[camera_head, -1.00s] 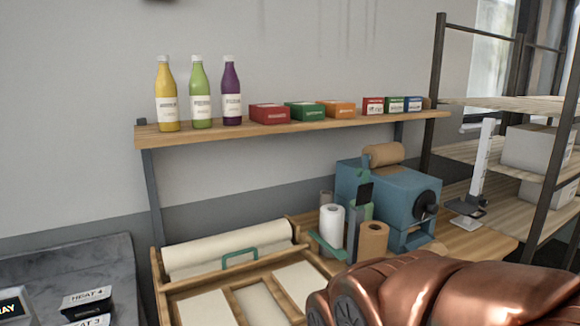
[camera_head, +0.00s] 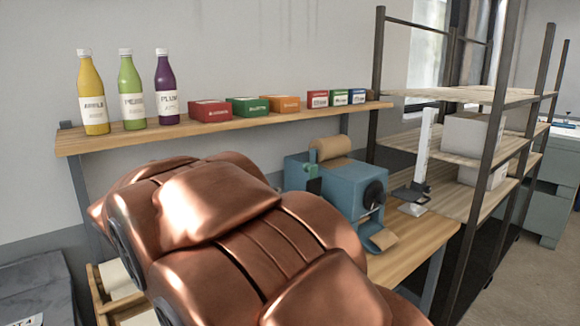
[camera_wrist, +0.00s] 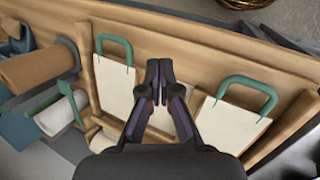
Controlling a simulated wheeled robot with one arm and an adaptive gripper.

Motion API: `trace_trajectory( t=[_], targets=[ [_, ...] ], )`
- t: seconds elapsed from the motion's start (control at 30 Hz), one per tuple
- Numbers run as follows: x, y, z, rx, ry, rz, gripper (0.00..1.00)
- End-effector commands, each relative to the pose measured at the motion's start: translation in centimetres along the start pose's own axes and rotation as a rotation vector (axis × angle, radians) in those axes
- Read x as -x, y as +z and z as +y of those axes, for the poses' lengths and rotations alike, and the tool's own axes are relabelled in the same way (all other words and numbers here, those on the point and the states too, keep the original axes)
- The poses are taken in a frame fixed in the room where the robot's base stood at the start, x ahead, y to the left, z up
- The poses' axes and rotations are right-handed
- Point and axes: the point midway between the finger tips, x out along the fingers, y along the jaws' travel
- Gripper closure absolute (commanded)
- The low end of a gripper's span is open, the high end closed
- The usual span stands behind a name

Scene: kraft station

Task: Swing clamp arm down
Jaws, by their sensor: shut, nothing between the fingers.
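My gripper (camera_wrist: 158,70) is shut and empty in the wrist view, with its fingertips over the wooden tray (camera_wrist: 190,40). A green U-shaped bar (camera_wrist: 117,39) lies across the top of a white sheet (camera_wrist: 112,80) left of the fingers. Another green U-shaped bar (camera_wrist: 248,82) lies over a second white sheet (camera_wrist: 228,120) to their right. I cannot tell which part is the clamp arm; these bars may belong to clamps. The fingers appear between the two bars, touching neither as far as I can see. My copper arm hides most of the tray in the head view.
A blue machine (camera_head: 335,193) with a brown roll (camera_head: 329,149) stands on the bench right of my arm. Bottles (camera_head: 131,88) and small boxes (camera_head: 209,111) line the wall shelf. A wicker basket (camera_wrist: 245,3) is at the wrist view's top edge. Shelving (camera_head: 470,95) stands at right.

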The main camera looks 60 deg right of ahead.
Motion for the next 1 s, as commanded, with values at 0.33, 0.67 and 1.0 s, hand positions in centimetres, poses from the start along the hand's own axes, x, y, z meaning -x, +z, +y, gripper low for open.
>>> trace_trajectory(
  t=[0.33, 0.67, 1.0],
  targets=[
    [2.3, -8.3, 12.2, -0.1, 0.319, -0.047, 1.0],
    [4.8, -15.0, 22.1, -0.191, 0.61, -0.092, 1.0],
    [7.0, -20.7, 29.9, -0.297, 0.882, -0.122, 1.0]
  ],
)
